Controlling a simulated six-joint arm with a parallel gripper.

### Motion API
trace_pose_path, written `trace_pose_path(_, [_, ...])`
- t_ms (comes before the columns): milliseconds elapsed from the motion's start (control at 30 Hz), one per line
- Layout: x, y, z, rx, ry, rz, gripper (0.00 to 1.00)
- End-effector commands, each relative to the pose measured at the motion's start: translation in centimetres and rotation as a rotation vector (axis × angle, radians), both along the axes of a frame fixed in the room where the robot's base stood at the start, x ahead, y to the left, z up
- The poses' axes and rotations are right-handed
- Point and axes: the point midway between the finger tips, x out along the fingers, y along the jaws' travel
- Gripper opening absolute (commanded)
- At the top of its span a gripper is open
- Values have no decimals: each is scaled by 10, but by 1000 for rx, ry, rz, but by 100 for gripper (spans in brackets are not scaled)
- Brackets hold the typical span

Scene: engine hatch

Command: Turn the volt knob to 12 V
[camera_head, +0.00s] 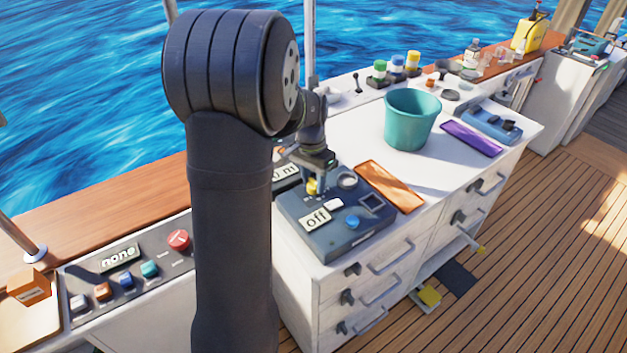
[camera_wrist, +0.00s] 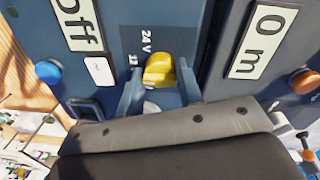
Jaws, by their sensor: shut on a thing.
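The volt knob is yellow and sits on a dark blue box (camera_head: 318,243). In the wrist view the knob (camera_wrist: 159,70) stands between the two fingers of my gripper (camera_wrist: 160,88), which is shut on it. The printed label beside it reads "24 V" and, lower, a partly covered "12". Which mark the knob points to I cannot tell. In the head view my gripper (camera_head: 316,178) reaches down onto the knob (camera_head: 312,187) at the box's back left.
The box also has an "off" display (camera_head: 316,218), a blue button (camera_head: 352,222) and a white switch (camera_head: 334,204). A second panel with a "0 m" display (camera_wrist: 263,42) stands close by. An orange tray (camera_head: 390,187) and a teal bucket (camera_head: 412,120) are to the right.

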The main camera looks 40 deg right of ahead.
Motion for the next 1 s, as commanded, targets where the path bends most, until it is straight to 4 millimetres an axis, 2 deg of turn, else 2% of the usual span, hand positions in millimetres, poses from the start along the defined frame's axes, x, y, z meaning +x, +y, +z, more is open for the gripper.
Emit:
trace_pose_path(533, [3, 1, 1, 0, -6, -23, 10])
trace_pose_path(567, [3, 1, 1, 0, -6, -23, 37])
trace_pose_path(633, [3, 1, 1, -2, -6, -23, 51])
trace_pose_path(667, [3, 1, 1, -1, -5, -23, 53])
trace_pose_path(1000, [1, 0, 4, -2, -2, -24, 53])
